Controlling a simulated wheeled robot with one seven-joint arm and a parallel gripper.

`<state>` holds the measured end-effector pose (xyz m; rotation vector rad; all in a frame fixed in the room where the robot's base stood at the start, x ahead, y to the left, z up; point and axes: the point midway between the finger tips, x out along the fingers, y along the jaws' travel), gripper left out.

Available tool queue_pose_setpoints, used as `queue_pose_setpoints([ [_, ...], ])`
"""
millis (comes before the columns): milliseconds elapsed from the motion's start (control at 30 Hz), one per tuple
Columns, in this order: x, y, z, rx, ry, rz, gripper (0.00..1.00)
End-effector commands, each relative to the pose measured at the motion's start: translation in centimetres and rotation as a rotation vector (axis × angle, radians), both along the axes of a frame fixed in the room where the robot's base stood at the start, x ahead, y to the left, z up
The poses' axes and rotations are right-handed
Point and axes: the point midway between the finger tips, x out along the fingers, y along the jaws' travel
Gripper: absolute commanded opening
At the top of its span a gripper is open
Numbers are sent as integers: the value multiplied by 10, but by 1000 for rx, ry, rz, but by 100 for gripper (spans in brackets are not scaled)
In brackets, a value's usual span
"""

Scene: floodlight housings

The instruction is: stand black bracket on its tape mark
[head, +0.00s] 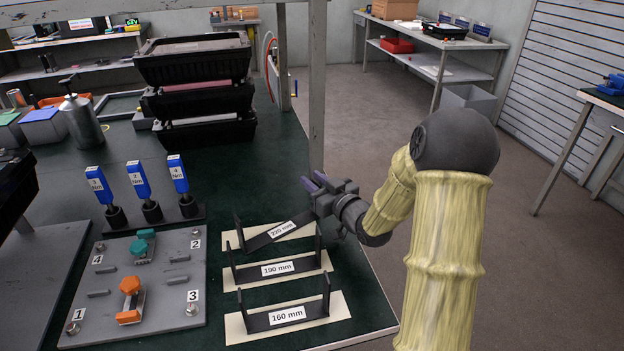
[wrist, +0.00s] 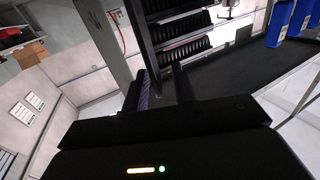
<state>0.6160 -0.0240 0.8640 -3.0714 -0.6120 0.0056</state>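The black bracket labelled 220 mm (head: 262,238) is on the farthest pale tape mark (head: 233,241). Its left upright stands up, and its base slants up to the right in the picture, out of line with the tape. I cannot tell whether it is turned or tilted. Its right end is partly hidden by my gripper (head: 317,182), which is right beside it.
A grey fixture plate (head: 165,310) with orange and teal clamps lies left of the brackets. Blue-handled torque drivers (head: 139,180) stand behind it. Stacked black bins (head: 195,62) and a grey post (head: 317,90) are farther back. The table's right edge is close to the brackets.

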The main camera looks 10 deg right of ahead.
Motion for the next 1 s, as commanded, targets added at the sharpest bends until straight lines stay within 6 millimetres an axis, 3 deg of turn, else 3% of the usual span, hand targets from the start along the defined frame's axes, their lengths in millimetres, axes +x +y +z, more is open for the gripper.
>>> queue_pose_setpoints([
  [500,-88,-38,0,0,1,-4,27],
  [700,-101,-42,0,1,-1,-1,27],
  [1000,-101,-42,0,0,-1,-1,27],
])
